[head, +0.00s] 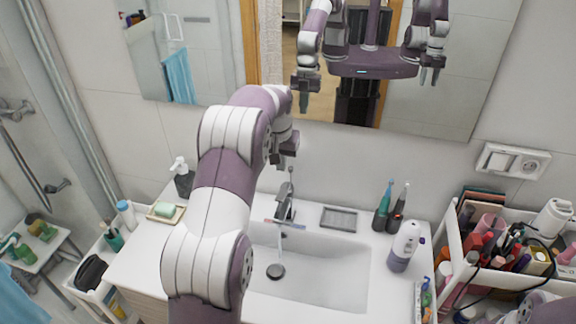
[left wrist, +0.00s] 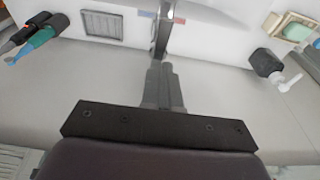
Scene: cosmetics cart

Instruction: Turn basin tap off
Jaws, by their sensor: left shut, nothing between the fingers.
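The basin tap (head: 284,203) is a grey metal mixer with a lever on top, at the back of the white basin (head: 335,270). A pale streak below its spout looks like running water. The tap also shows at the top of the left wrist view (left wrist: 161,32), with red and blue marks beside it. My left gripper (head: 288,150) is above and behind the tap in the head view, partly hidden by its own wrist. In the left wrist view its fingers (left wrist: 160,66) are together and empty, pointing towards the tap; contact cannot be told. My right gripper shows only as a mirror reflection.
A soap dish (head: 165,212) and dark pump bottle (head: 183,180) stand left of the tap. A grey tray (head: 339,219), two electric toothbrushes (head: 391,212) and a white-purple bottle (head: 404,247) stand right. A full cosmetics cart (head: 447,250) is at far right. The mirror (head: 440,110) hangs behind.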

